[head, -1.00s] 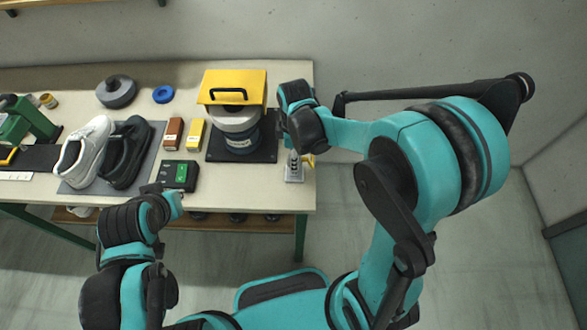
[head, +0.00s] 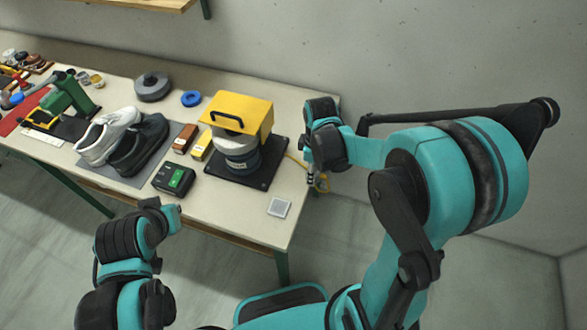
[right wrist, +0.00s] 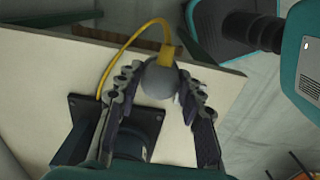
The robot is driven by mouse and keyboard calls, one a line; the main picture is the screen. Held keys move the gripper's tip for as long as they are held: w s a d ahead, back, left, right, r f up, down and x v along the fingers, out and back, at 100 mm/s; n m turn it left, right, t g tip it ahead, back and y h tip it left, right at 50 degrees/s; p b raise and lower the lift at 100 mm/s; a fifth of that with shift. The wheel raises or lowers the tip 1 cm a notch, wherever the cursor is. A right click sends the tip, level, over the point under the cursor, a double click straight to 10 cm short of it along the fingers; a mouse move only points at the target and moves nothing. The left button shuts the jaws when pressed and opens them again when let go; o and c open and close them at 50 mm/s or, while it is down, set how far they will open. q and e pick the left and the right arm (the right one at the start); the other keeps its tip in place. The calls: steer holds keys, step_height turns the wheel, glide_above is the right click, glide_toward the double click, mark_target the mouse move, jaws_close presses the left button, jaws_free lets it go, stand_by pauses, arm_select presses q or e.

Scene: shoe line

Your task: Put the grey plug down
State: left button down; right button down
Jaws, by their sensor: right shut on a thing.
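The grey plug (right wrist: 158,80), rounded with a yellow collar and yellow cable, is between the fingers of my right gripper (right wrist: 158,92) in the right wrist view. My right gripper (head: 312,174) is shut on it. In the head view it hangs by the right edge of the table, and the plug is mostly hidden there. The yellow cable (head: 323,184) shows beside the fingers. My left gripper (head: 172,212) is near the table's front edge, and its fingers are too unclear to read.
A small pale square plate (head: 279,207) lies bare near the table's front right corner. A black-based press with a yellow top (head: 243,112) stands behind it. A black box with a green panel (head: 174,179) and a pair of shoes (head: 139,144) lie left. Table (head: 236,207) around the plate is clear.

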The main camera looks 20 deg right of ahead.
steer(key=b, duration=0.2)
glide_above(293, 175)
step_height(293, 175, down, 6)
steer(key=shift+r, duration=0.1)
steer(key=shift+w+f+b, duration=0.1)
steer(key=shift+f+b, duration=0.45)
steer(key=shift+f, duration=1.45)
steer(key=c, duration=1.4)
jaws_free()
steer(key=shift+f, duration=0.2)
steer(key=o, duration=0.4)
steer(key=shift+r, duration=0.15)
